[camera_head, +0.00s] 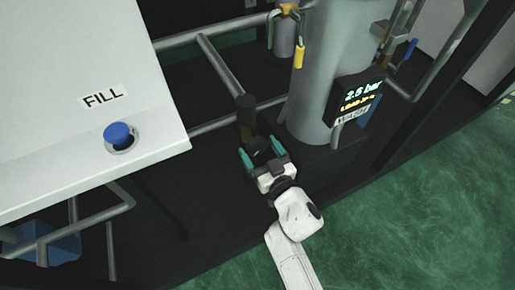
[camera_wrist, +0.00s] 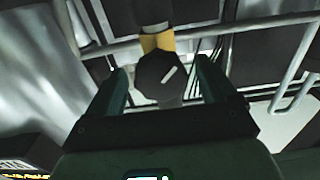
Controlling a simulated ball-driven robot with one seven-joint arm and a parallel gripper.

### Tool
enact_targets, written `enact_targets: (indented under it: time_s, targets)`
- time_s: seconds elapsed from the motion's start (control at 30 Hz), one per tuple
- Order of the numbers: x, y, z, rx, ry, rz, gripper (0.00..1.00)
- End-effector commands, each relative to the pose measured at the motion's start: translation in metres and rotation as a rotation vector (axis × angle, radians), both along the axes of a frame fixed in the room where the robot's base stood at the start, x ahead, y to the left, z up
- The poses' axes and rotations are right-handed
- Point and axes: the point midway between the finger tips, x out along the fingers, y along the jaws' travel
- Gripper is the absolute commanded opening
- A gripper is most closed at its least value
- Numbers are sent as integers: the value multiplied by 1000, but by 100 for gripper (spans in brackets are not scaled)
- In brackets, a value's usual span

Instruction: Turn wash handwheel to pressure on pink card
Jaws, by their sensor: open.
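A dark, faceted handwheel (camera_wrist: 158,78) with a white pointer mark sits between my fingers in the wrist view. It shows as a dark round knob in the head view (camera_head: 261,152), partly hidden by my gripper. My gripper (camera_head: 259,149) is open, with one teal finger on each side of the knob; I cannot tell whether either finger touches it. A black display (camera_head: 357,97) on the grey tank reads 2.5 bar, with a smaller yellow line that I cannot read fully. A WASH label (camera_head: 352,115) is below it. I see no pink card.
A white panel with a FILL label (camera_head: 103,96) and a blue button (camera_head: 119,134) is at the left. The grey tank (camera_head: 328,65) stands right of my gripper. Pipes (camera_head: 220,65) run behind. Open green floor (camera_head: 420,200) lies at the right.

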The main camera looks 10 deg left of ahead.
Motion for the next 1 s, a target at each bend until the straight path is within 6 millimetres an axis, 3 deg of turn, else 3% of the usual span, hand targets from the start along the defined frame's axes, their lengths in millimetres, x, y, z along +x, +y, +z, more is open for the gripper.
enact_targets:
  time_s: [0.17, 0.47, 1.0]
  targets:
    - [12, 8, 0, 0, 0, 0, 85]
    - [13, 9, 0, 0, 1, -1, 85]
    - [13, 9, 0, -1, 1, -1, 35]
